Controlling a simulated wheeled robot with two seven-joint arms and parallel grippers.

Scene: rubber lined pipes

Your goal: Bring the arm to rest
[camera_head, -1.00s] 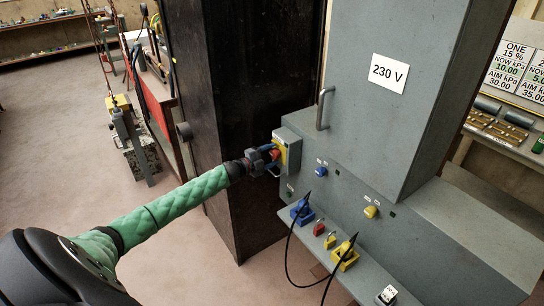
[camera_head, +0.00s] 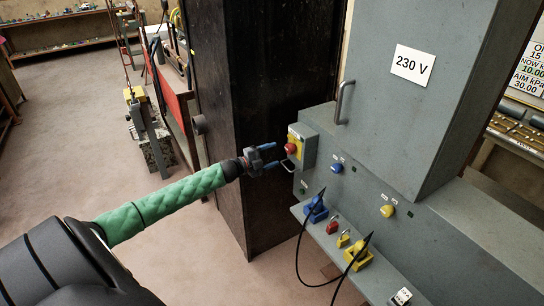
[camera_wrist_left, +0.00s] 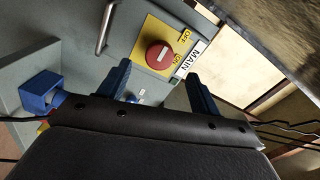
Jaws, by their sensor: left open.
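My left arm, in a green padded sleeve, reaches in from the lower left of the head view. My left gripper (camera_head: 279,156) is open and empty, its two blue fingers apart. It is just left of the red rotary switch (camera_head: 290,148) on its yellow plate, on the side of the grey cabinet. In the left wrist view the red switch (camera_wrist_left: 159,55) shows beyond and between the fingers (camera_wrist_left: 160,88), with a MAIN label beside it. The fingers do not appear to grip it. My right gripper is not in view.
The grey cabinet (camera_head: 390,110) has a shelf with a blue plug (camera_head: 315,210), a yellow plug (camera_head: 358,257) and small padlocks (camera_head: 333,225), with black cables hanging. A dark column (camera_head: 250,90) stands behind the gripper. Open floor (camera_head: 75,130) lies to the left.

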